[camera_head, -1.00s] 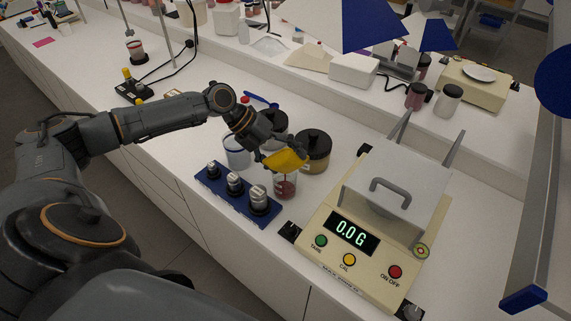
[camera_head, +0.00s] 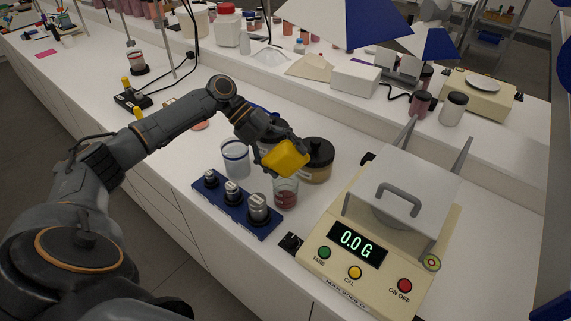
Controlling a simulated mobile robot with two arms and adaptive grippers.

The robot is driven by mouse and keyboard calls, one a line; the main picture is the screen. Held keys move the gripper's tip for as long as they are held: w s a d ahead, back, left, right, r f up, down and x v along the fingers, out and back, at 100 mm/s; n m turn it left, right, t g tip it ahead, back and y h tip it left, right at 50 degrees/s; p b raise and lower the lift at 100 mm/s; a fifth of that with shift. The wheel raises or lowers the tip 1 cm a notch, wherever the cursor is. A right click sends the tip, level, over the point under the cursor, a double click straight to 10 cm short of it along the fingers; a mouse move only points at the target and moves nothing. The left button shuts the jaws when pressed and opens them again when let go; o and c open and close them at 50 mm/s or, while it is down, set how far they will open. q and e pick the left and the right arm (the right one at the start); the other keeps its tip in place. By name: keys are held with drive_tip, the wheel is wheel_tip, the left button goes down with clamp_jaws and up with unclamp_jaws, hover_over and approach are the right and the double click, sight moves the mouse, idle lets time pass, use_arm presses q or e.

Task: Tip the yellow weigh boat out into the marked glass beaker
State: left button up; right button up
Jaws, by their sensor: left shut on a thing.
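The yellow weigh boat (camera_head: 286,158) is held steeply tilted by my left gripper (camera_head: 273,152), which is shut on it. The boat is above and slightly behind a glass beaker (camera_head: 285,193) with dark red contents. A second clear beaker (camera_head: 236,160) with a blue band stands to the left. I cannot make out a mark on the beaker under the boat. The inside of the boat cannot be seen. My right gripper is not in view.
A blue block with metal weights (camera_head: 235,202) stands in front of the beakers. A black-lidded jar (camera_head: 318,160) stands close behind the boat. Free bench lies to the left.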

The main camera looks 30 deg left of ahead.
use_arm(q)
drive_tip(key=shift+w+a+f+n+g+h+b, duration=0.2)
drive_tip(key=shift+w+a+n+g+h+b, duration=0.3)
drive_tip(key=shift+b, duration=0.95)
drive_tip(key=shift+w+a+f+n+g+h+b, duration=0.25)
drive_tip(key=shift+h+b, duration=0.45)
drive_tip(key=shift+b, duration=0.75)
drive_tip(key=shift+w+r+b, duration=0.1)
drive_tip(key=shift+r+b, duration=0.05)
drive_tip(key=shift+b, duration=0.3)
